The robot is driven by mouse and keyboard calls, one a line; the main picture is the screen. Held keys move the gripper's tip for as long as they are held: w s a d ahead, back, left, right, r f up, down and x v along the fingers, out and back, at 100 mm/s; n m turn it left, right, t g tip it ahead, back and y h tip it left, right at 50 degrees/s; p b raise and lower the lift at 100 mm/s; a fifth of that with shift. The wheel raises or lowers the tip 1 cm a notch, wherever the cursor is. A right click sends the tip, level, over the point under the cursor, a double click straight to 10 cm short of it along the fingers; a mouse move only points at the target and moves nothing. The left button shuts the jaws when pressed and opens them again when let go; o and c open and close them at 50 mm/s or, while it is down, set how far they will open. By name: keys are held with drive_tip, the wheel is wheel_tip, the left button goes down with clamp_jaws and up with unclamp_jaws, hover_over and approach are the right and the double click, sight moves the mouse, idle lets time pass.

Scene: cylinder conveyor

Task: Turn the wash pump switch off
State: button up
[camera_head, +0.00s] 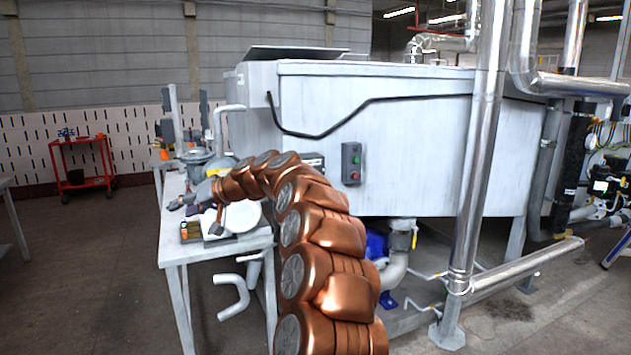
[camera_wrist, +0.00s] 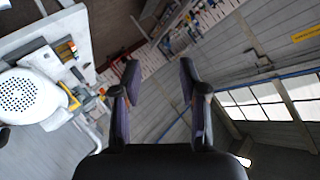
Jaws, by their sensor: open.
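A small grey switch box (camera_head: 351,163) with a green button and a red button is fixed to the front wall of the large white tank (camera_head: 420,150). I cannot read its labels or tell its on or off state. My copper arm curves up and to the left, ending over the side table, well left of the switch box. My gripper (camera_wrist: 159,75) is open and empty, its two dark fingers spread apart in the wrist view. The switch box does not show in the wrist view.
A side table (camera_head: 175,250) holds a white round part and small items; a white perforated round part (camera_wrist: 28,97) shows in the wrist view. A shiny vertical pipe (camera_head: 478,170) stands right of the switch box. A red cart (camera_head: 82,183) stands far left.

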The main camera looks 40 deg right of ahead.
drive_tip(key=w+d+f+m+t+h+b, duration=0.1)
drive_tip(key=w+d+t+h, duration=0.1)
drive_tip(key=d, duration=1)
drive_tip(key=w+d+f+m+t+h+b, duration=0.1)
drive_tip(key=w+d+f+m+t+h, duration=0.15)
drive_tip(key=d, duration=0.85)
drive_tip(key=s+d+n+t+h+b, duration=0.1)
drive_tip(key=s+d+h, duration=0.3)
drive_tip(key=d, duration=0.7)
drive_tip(key=s+d+t+h+b, duration=0.1)
drive_tip(key=s+d+h, duration=0.35)
drive_tip(key=d, duration=0.65)
drive_tip(key=shift+g, duration=0.25)
drive_tip(key=p+x, duration=0.3)
drive_tip(key=x, duration=0.1)
drive_tip(key=r+p+x, duration=0.1)
drive_tip(key=p+x, duration=0.1)
drive_tip(key=x, duration=0.1)
drive_tip(key=shift+d+r+p, duration=0.1)
drive_tip(key=shift+d+p, duration=0.05)
drive_tip(key=shift+p, duration=0.2)
drive_tip(key=shift+w, duration=0.25)
drive_tip(key=shift+d+f, duration=0.1)
drive_tip(key=shift+f, duration=0.1)
